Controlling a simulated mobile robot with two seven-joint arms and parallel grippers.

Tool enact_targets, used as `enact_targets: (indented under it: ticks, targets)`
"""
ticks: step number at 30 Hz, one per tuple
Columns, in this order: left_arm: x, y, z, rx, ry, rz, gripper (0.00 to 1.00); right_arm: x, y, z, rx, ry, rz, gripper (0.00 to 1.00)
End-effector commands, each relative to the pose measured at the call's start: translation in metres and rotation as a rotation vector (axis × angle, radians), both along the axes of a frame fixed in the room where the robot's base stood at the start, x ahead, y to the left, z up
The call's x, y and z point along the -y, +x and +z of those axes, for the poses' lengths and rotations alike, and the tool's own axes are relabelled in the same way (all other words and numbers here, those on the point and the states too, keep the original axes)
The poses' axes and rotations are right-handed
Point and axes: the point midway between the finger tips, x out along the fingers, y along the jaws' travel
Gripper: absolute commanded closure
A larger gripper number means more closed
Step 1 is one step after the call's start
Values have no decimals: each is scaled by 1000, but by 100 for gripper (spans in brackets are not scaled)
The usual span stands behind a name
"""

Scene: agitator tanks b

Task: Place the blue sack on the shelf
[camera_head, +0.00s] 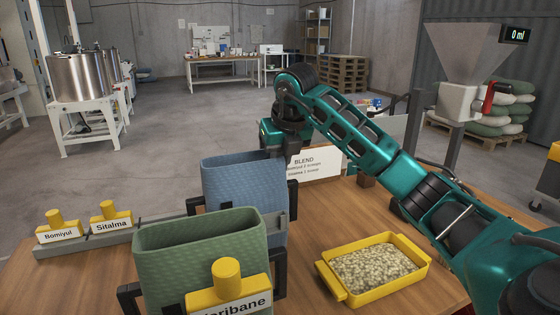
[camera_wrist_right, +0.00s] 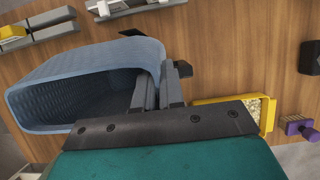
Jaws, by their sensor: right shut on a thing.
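The blue sack (camera_head: 243,180) is an open-topped, woven-textured bag standing upright behind the green sack (camera_head: 200,250) in the head view. In the right wrist view the blue sack (camera_wrist_right: 75,85) shows its open mouth. My right gripper (camera_head: 290,152) is at the right end of its rim, and in the wrist view its grey fingers (camera_wrist_right: 157,86) are shut on the rim. A long, low grey ledge (camera_head: 88,247) runs behind the green sack; I cannot tell whether it is the shelf. Tall shelving (camera_head: 318,38) stands far back. My left gripper is not in view.
A yellow tray of pale grains (camera_head: 335,283) sits on the wooden table, right of the green sack. Yellow-knobbed labels (camera_head: 58,232) stand on the ledge at left. A "BLEND" sign (camera_head: 318,163) stands behind the blue sack. A hopper (camera_head: 468,50) rises at right.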

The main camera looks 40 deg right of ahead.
Motion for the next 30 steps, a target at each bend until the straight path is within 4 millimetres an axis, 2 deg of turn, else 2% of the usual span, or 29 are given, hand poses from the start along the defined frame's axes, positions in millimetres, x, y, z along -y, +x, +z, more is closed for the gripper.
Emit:
enact_targets:
  ticks: [1, 2, 9, 16, 20, 30]
  targets:
    - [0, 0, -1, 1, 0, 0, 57, 0, 0, -2, 0, 0, 0, 100]
    - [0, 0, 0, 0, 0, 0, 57, 0, 0, -2, -1, 0, 0, 89]
    - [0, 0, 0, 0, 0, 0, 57, 0, 0, -2, -1, 0, 0, 66]
    - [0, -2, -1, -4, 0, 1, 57, 0, 0, -1, -1, 0, 0, 66]
    - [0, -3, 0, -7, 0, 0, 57, -1, -2, 8, 2, 0, 1, 66]
    - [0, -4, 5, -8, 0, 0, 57, -9, -27, 73, 5, -1, 0, 66]
